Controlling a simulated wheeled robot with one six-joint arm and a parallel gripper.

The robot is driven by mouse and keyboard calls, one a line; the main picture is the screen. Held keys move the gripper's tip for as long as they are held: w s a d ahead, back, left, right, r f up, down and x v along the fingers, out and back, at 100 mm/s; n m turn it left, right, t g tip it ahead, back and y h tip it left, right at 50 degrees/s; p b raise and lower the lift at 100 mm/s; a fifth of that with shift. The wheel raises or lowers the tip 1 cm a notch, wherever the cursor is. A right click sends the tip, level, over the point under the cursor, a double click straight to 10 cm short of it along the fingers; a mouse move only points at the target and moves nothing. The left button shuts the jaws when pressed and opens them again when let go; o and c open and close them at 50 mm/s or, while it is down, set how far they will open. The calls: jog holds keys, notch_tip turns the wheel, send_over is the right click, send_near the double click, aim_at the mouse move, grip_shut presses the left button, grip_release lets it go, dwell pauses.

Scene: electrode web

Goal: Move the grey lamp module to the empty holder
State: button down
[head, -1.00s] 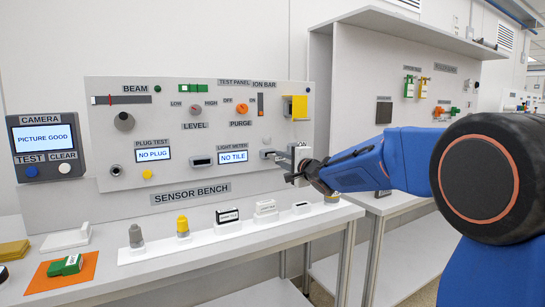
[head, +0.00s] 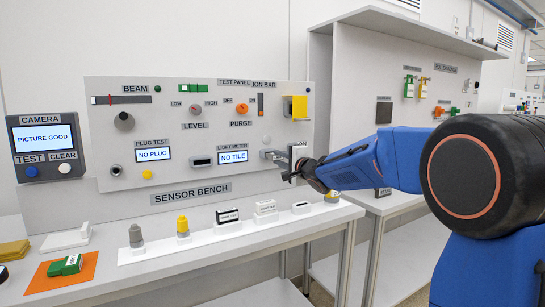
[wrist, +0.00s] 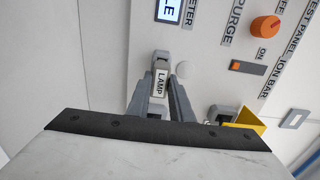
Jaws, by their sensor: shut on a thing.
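The grey lamp module (wrist: 159,84), with a white LAMP label, is between the two fingers of my gripper (wrist: 160,98) in the wrist view. My gripper is shut on it. A grey block (wrist: 161,58) shows at its far end, close to the panel; I cannot tell whether the module is seated in it or just in front. Another grey holder (wrist: 222,113) is to the right, beside the yellow box. In the head view my gripper (head: 290,172) is at the panel's lower right, near a grey bracket (head: 268,154). The module is mostly hidden there.
The test panel (head: 220,120) carries knobs and a yellow box (head: 300,106). Below, a white strip (head: 160,250) on the bench holds plugs and tiles. An orange mat (head: 80,281) with a green piece (head: 67,265) lies at the left. A second bench stands at the right.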

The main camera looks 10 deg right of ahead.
jog(key=shift+x, duration=1.15)
dwell(0.6)
jog(key=c, duration=1.5)
grip_release()
jog(key=shift+w, duration=0.1)
jog(key=v, duration=0.9)
